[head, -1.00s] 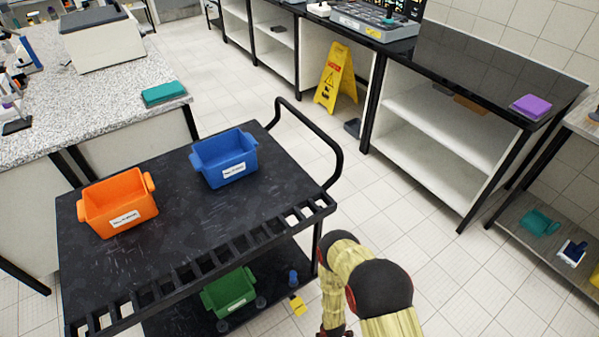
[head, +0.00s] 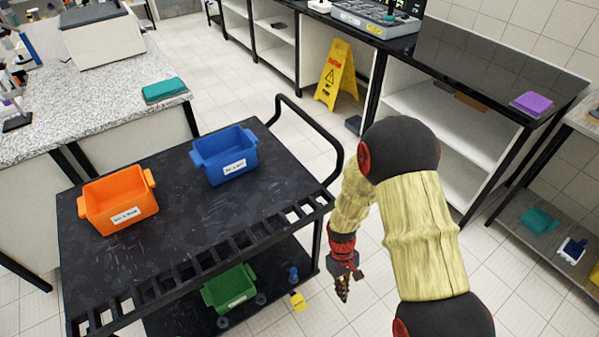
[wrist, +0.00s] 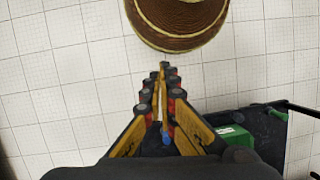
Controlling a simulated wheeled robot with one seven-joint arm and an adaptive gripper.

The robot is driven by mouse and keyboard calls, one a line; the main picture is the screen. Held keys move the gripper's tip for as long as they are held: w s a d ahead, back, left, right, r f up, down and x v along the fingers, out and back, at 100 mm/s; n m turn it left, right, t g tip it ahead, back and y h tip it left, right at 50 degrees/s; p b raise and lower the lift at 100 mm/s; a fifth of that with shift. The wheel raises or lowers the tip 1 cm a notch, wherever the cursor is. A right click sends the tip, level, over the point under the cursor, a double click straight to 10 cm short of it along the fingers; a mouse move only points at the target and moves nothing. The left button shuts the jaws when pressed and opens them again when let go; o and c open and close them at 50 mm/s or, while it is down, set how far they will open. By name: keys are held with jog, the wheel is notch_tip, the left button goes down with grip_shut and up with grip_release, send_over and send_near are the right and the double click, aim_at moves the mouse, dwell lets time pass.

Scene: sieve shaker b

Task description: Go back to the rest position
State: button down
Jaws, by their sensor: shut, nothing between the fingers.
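My gripper (head: 343,290) hangs low to the right of the black cart (head: 150,262), over the tiled floor, with its fingers pointing down. In the wrist view my gripper (wrist: 163,68) is shut, with its fingertips together and nothing between them. My arm is bent, with its elbow high at the right of the head view. It hides part of the shelving behind it.
The cart carries an orange bin (head: 118,203) and a blue bin (head: 226,155) on top, and a green bin (head: 230,288) below. A yellow wet-floor sign (head: 336,76) stands behind. A small yellow item (head: 298,302) lies near the lower shelf's edge.

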jog(key=s+d+r+m+t, duration=0.1)
jog(key=s+r+m+t, duration=0.1)
jog(key=r, duration=1.2)
jog(key=s+d+r+m+t, duration=0.1)
jog(key=s+r+t, duration=0.3)
jog(key=r, duration=1.1)
jog(key=s+d+r+m+t+y, duration=0.1)
jog(key=s+d+r+m+t, duration=0.1)
jog(key=r, duration=1.3)
jog(key=shift+s+d+m+t, duration=0.3)
jog(key=shift+s+d+t, duration=0.1)
jog(key=shift+d+t, duration=0.2)
